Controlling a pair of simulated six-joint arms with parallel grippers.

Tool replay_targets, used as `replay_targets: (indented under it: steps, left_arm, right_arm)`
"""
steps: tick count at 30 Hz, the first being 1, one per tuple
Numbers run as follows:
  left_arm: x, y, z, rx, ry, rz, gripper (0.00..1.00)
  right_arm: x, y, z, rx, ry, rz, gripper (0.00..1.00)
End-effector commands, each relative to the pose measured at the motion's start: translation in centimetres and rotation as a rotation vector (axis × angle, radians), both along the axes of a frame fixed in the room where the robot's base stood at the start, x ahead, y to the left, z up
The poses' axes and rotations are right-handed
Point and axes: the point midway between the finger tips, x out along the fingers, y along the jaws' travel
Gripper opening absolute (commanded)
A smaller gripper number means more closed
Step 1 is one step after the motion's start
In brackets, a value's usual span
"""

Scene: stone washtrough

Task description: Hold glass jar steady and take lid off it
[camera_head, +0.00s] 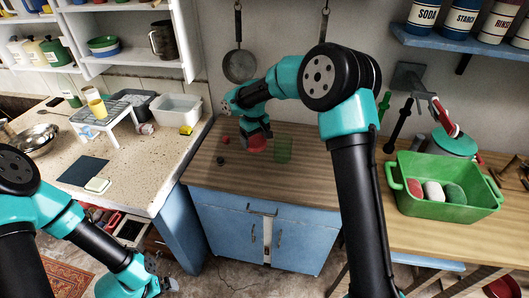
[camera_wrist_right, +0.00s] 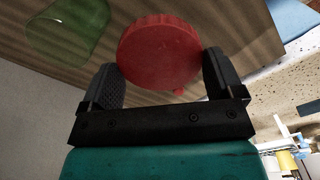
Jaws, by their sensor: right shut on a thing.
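The green glass jar (camera_head: 283,150) stands on the wooden counter, with no lid on it. It also shows at the upper left of the right wrist view (camera_wrist_right: 68,30). My right gripper (camera_head: 257,140) is just left of the jar, shut on the round red lid (camera_head: 257,146). In the right wrist view the lid (camera_wrist_right: 160,50) sits between the two dark fingers, apart from the jar. My left gripper (camera_head: 163,284) is low at the left, in front of the cabinets and away from the jar. Its fingers are too small and dark to read.
A small red thing (camera_head: 226,140) and a small dark one (camera_head: 220,161) lie on the wooden counter (camera_head: 215,180) left of the lid. A green tub (camera_head: 445,200) stands on the right counter. The wooden counter's front is clear. A pan (camera_head: 239,66) hangs behind.

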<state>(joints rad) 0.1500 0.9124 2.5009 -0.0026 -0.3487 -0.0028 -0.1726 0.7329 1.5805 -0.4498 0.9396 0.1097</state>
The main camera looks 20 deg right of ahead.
Motion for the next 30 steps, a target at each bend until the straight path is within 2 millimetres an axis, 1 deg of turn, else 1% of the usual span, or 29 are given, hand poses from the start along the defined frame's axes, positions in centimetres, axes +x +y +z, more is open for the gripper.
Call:
replay_targets:
  steps: [5,17,30]
  left_arm:
    - [0.0,0.0,0.0,0.0,0.0,0.0,1.0]
    - [0.0,0.0,0.0,0.0,0.0,0.0,1.0]
    - [0.0,0.0,0.0,0.0,0.0,0.0,1.0]
  right_arm:
    - [-1.1,0.3,-1.2,-0.007,0.004,0.223,0.58]
    - [-4.2,1.1,-4.1,-0.012,0.015,0.84,0.58]
    - [-8.1,2.1,-7.0,-0.002,0.021,1.527,0.58]
